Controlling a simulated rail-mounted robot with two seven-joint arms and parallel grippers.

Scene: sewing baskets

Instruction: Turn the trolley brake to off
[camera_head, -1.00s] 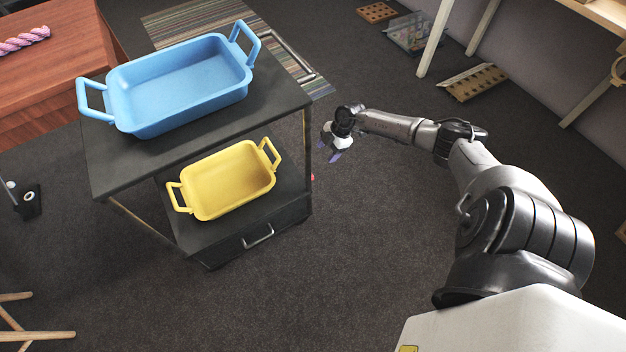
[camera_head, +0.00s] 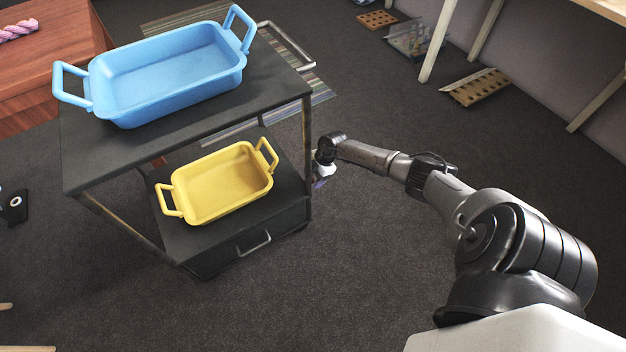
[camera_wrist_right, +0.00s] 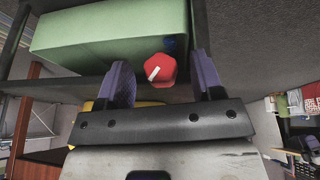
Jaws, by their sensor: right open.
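The dark trolley (camera_head: 285,85) stands left of centre in the head view, with a blue basket (camera_head: 170,75) on its top and a yellow basket (camera_head: 220,182) on its lower shelf. In the right wrist view a red knob (camera_wrist_right: 160,71) with a white pointer mark shows on the trolley's side; I take it to be the brake. My right gripper (camera_wrist_right: 158,82) is open, with its purple fingers to either side of the knob in that view. I cannot tell whether they touch it. In the head view the right gripper (camera_head: 320,182) is beside the trolley's right side. My left gripper is not in view.
A metal handle (camera_head: 300,50) sticks out from the trolley's back right. A wooden table (camera_head: 50,70) stands at the left. Light table legs (camera_head: 440,40) and a board with holes (camera_head: 477,87) are at the back right.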

